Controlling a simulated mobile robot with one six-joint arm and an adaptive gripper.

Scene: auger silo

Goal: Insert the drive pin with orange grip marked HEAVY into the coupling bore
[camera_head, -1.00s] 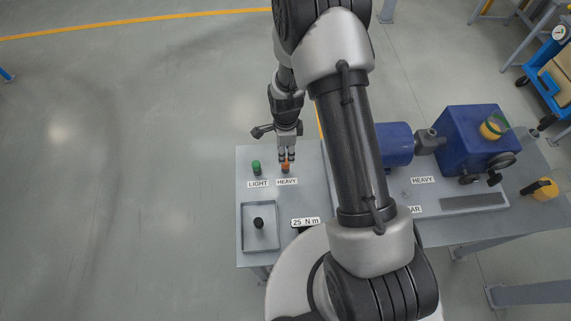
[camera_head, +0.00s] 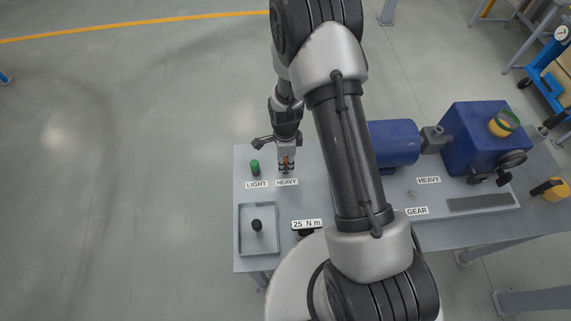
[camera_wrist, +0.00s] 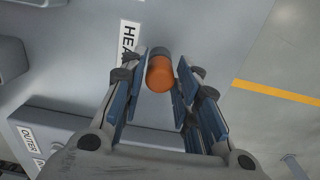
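The drive pin with the orange grip (camera_head: 285,161) stands at the HEAVY label (camera_head: 287,182) on the grey table; the label is partly in the wrist view. My gripper (camera_head: 285,170) is down over this pin. In the wrist view the orange grip (camera_wrist: 160,75) lies between the two blue-padded fingers of my gripper (camera_wrist: 163,85), which look open with a narrow gap beside the grip. A green-gripped pin (camera_head: 255,167) stands to the left at the LIGHT label (camera_head: 256,184). A grey coupling (camera_head: 433,139) sits between the blue motor and blue housing; its bore cannot be made out.
A grey tray (camera_head: 241,238) holding a black-knobbed piece (camera_head: 257,225) is at the table's front left, beside a 25 N m sign (camera_head: 307,224). The blue motor (camera_head: 393,143) and blue housing (camera_head: 483,138) stand right, past my arm. Another HEAVY label (camera_head: 429,180) lies before them.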

